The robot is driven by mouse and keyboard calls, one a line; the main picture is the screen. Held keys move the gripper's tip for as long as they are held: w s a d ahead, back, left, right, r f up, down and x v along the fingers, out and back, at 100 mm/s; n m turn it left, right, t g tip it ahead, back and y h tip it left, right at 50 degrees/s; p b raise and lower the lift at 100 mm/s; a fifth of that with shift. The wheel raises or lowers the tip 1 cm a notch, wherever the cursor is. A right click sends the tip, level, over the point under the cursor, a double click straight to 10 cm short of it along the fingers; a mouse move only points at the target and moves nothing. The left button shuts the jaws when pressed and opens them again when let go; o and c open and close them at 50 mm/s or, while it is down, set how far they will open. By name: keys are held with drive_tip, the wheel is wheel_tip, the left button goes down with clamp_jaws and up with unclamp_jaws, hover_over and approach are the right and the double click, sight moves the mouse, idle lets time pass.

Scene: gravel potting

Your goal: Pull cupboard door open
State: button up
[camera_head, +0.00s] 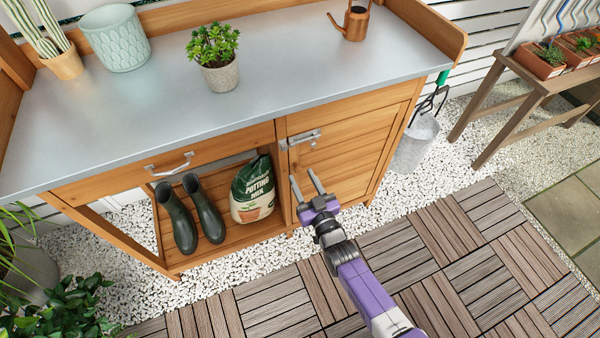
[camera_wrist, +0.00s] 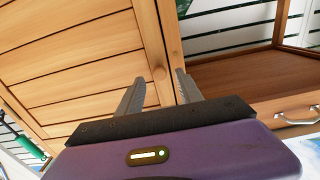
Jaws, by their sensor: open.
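The cupboard door (camera_head: 345,160) is a slatted wooden panel at the right of the potting bench and looks shut. It also fills the left of the wrist view (camera_wrist: 75,60). A metal latch (camera_head: 304,137) is at the door's upper left corner. My gripper (camera_head: 302,174) is open in front of the door's left edge.
Left of the door is an open shelf with dark green boots (camera_head: 191,214) and a potting mix bag (camera_head: 253,190). Above it is a drawer handle (camera_head: 169,164). A metal bucket (camera_head: 414,145) hangs at the bench's right side. The wooden deck (camera_head: 440,250) in front is clear.

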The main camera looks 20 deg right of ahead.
drive_tip(key=shift+w, duration=1.45)
drive_tip(key=shift+c, duration=0.2)
clamp_jaws()
